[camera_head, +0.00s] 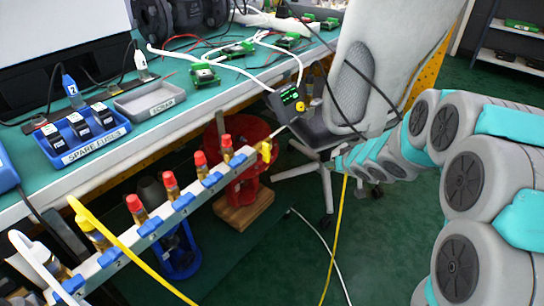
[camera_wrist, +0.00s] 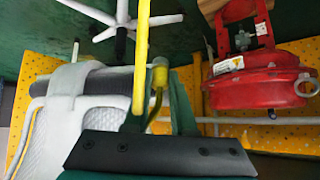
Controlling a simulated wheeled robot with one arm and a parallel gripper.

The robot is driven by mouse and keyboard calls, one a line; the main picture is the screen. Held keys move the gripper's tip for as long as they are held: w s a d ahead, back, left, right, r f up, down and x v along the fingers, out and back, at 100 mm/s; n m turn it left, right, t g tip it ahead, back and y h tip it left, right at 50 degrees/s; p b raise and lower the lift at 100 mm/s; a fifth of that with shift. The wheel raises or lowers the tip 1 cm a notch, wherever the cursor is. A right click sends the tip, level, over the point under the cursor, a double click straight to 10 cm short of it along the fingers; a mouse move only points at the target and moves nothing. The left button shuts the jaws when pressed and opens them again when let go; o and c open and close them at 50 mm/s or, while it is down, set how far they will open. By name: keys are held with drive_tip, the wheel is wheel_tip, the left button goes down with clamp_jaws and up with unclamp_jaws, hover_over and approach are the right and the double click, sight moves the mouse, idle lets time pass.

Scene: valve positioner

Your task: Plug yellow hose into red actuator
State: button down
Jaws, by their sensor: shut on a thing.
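In the wrist view, my gripper (camera_wrist: 158,112) is shut on the yellow hose's connector (camera_wrist: 160,76). The red actuator (camera_wrist: 262,78) is to the right of the gripper, apart from the connector, and looks upside down in this view. In the head view, the red actuator (camera_head: 213,135) stands on a wooden block behind the hose rail, partly hidden. A length of yellow hose (camera_head: 340,215) hangs down below my arm. My gripper is hard to make out in the head view.
A rail (camera_head: 100,263) with several red-capped fittings crosses in front of the actuator. A grey office chair (camera_head: 400,50) stands beside it. The green workbench (camera_head: 120,80) holds a spare-fuses bin (camera_head: 88,150) and a tray (camera_head: 150,105). Another yellow hose (camera_head: 135,258) droops at lower left.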

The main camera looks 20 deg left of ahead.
drive_tip(key=shift+s+a+r+n+t+y+b, duration=0.15)
drive_tip(key=shift+s+a+r+n+y+b, duration=0.7)
drive_tip(key=shift+a+y+b, duration=2.15)
drive_tip(key=shift+s+a+r+n+t+y+b, duration=0.1)
drive_tip(key=shift+s+a+r+n+y+b, duration=0.35)
drive_tip(key=shift+a+n+y, duration=2.75)
drive_tip(key=shift+s+a+r+m+t+y+b, duration=0.3)
drive_tip(key=shift+a+r+m+y+b, duration=1.2)
drive_tip(key=shift+a, duration=3.85)
drive_tip(key=shift+w+a+f+n+h, duration=0.15)
drive_tip(key=shift+a+f+n+h, duration=0.15)
drive_tip(key=shift+a+f+n, duration=0.5)
drive_tip(key=c, duration=0.7)
unclamp_jaws()
drive_tip(key=shift+d, duration=0.1)
drive_tip(key=shift+o, duration=0.2)
drive_tip(key=shift+f, duration=0.1)
